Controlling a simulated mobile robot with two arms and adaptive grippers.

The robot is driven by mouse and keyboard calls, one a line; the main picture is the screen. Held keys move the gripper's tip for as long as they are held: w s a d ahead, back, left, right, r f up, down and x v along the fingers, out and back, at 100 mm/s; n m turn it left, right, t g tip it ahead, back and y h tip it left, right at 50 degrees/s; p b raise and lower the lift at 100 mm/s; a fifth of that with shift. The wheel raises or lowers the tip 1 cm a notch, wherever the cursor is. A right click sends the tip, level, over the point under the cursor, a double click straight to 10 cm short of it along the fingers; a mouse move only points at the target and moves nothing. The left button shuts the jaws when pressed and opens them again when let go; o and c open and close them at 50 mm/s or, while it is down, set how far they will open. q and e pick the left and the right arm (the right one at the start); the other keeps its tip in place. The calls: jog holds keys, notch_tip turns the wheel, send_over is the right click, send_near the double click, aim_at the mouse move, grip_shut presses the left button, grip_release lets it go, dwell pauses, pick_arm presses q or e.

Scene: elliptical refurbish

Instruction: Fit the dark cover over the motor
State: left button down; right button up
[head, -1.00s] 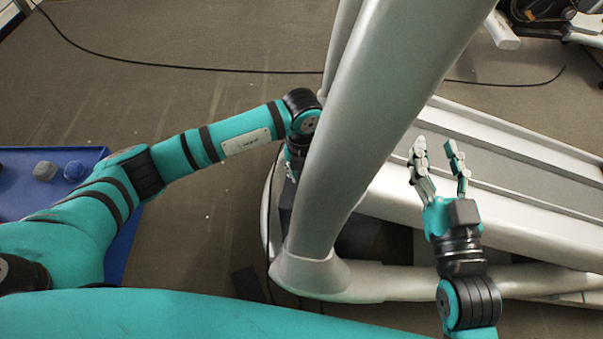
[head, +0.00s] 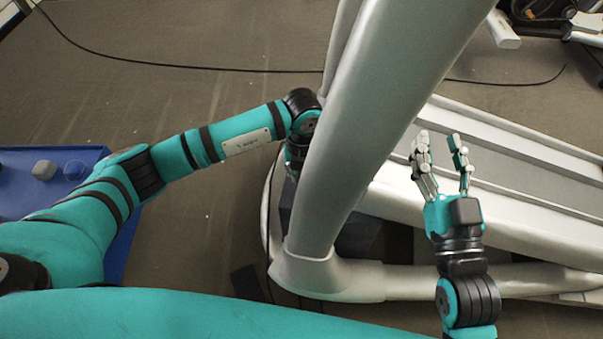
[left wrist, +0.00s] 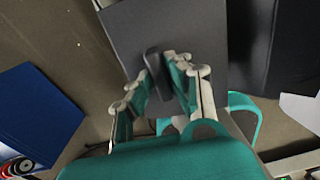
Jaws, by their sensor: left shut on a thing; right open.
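The dark cover (left wrist: 195,30) is a dark grey panel with a raised black handle (left wrist: 154,76) in the left wrist view. My left gripper (left wrist: 168,68) is shut on that handle. In the head view, the left arm reaches behind the silver post and its fingers are mostly hidden. A dark block-like part (head: 286,208) shows at the post's left side; I cannot tell how much of it is cover or motor. The motor cannot be told apart clearly. My right gripper (head: 441,148) is open and empty, right of the post, over the pale machine deck.
The thick silver post (head: 370,120) rises between my arms from a silver base bar (head: 420,282). A blue tray (head: 95,153) with small items lies at the left. A black cable (head: 180,67) crosses the floor. Open floor lies between tray and post.

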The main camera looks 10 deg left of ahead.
pick_arm(q)
jog(key=shift+f, duration=0.15)
pick_arm(e)
jog(key=shift+s+r+t, duration=0.2)
jog(key=shift+r+t, duration=0.1)
jog(key=shift+r, duration=0.25)
pick_arm(q)
jog(key=c, duration=1.2)
grip_release()
pick_arm(e)
jog(key=shift+f, duration=0.1)
pick_arm(q)
notch_tip(320, 180, up, 12)
